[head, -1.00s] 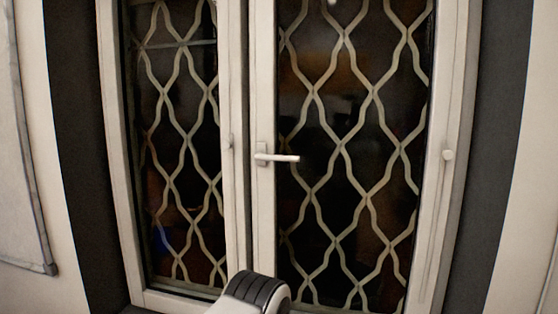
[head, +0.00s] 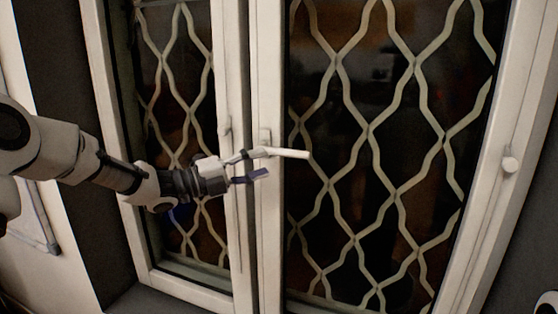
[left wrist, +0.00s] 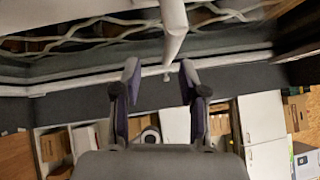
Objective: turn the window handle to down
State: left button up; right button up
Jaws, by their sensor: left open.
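The window handle (head: 290,153) is a white lever on the frame of the right window sash. It points sideways to the right, roughly level. My left gripper (head: 258,164) reaches in from the left at the handle, its fingers open. In the head view the upper finger overlaps the lever near its pivot and the lower finger is below it. In the left wrist view the white lever (left wrist: 175,35) comes down from the top edge, its end near the gap between the open fingertips (left wrist: 160,70). I cannot tell whether they touch.
The window (head: 375,190) is shut, with a wavy lattice behind dark glass. A small white knob (head: 510,164) is on the right frame. The left wrist view also shows cardboard boxes (left wrist: 52,145) and white cabinets (left wrist: 262,118) in the room.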

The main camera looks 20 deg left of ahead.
aim_at(284, 153)
pick_arm(q)
jog(key=p+x, duration=0.1)
jog(key=x, duration=0.1)
jog(key=p+x, duration=0.1)
jog(key=x, duration=0.2)
jog(key=r+p+x, duration=0.1)
jog(key=x, duration=0.1)
jog(key=shift+d, duration=0.4)
jog(key=shift+s+d+r, duration=0.1)
jog(key=shift+d, duration=0.05)
jog(key=shift+s+r, duration=0.2)
jog(key=shift+s, duration=0.2)
jog(key=shift+w+f, duration=0.15)
jog(key=shift+w, duration=0.05)
grip_shut()
pick_arm(e)
jog(key=r, duration=0.3)
jog(key=shift+s+r, duration=0.2)
jog(key=shift+s, duration=0.2)
